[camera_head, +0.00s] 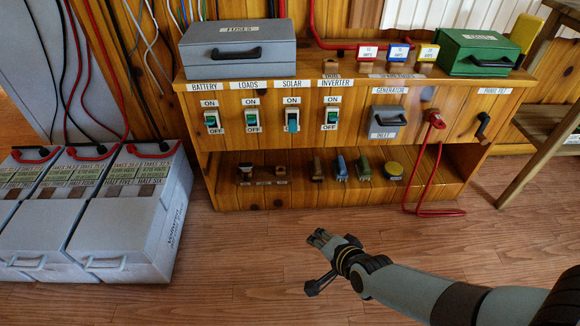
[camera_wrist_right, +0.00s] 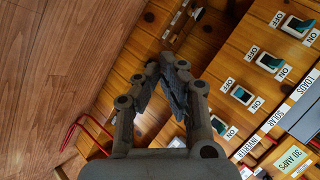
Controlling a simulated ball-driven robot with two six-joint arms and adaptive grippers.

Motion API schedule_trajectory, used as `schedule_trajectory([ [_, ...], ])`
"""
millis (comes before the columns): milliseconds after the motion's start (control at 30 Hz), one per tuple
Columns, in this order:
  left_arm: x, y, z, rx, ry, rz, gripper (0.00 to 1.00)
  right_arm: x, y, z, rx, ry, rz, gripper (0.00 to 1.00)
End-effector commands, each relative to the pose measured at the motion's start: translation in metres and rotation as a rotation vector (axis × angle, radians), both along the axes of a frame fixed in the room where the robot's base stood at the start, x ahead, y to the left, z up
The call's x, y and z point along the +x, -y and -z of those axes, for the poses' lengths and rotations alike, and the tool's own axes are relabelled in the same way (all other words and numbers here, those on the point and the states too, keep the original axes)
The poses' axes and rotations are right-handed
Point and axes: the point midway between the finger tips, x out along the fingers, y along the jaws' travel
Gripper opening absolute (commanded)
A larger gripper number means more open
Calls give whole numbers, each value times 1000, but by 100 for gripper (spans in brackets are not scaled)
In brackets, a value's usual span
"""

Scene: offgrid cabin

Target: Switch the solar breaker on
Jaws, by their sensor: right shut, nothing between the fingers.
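The solar breaker (camera_head: 292,121) is the third in the row of breakers on the wooden panel. Its teal lever sits low, over where the OFF label would be, so it looks down. It also shows in the right wrist view (camera_wrist_right: 242,95), to the right of the fingers. My right gripper (camera_head: 318,236) is shut and empty, in front of the panel's lower shelf, below the breaker and apart from it. In the right wrist view its fingertips (camera_wrist_right: 168,62) meet in front of the lower shelf. My left gripper is out of view.
The battery (camera_head: 212,121), loads (camera_head: 251,119) and inverter (camera_head: 332,115) breakers flank it. Grey batteries (camera_head: 130,235) stand at the left. The floor before the panel is clear.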

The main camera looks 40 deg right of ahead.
Motion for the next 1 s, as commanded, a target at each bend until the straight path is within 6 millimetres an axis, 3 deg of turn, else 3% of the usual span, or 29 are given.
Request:
schedule_trajectory([
  [33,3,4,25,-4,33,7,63,29,2,23,111,94,109,0],
  [200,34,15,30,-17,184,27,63,118,17,13,562,448,455,0],
  [300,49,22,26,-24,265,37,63,155,29,8,850,647,615,0],
  [400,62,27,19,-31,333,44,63,179,43,4,1122,818,731,0],
  [533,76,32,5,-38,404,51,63,197,57,-1,1407,987,821,0],
  [700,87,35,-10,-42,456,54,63,208,67,-9,1613,1103,861,0],
  [1000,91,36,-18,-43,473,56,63,210,69,-17,1657,1128,863,0],
])
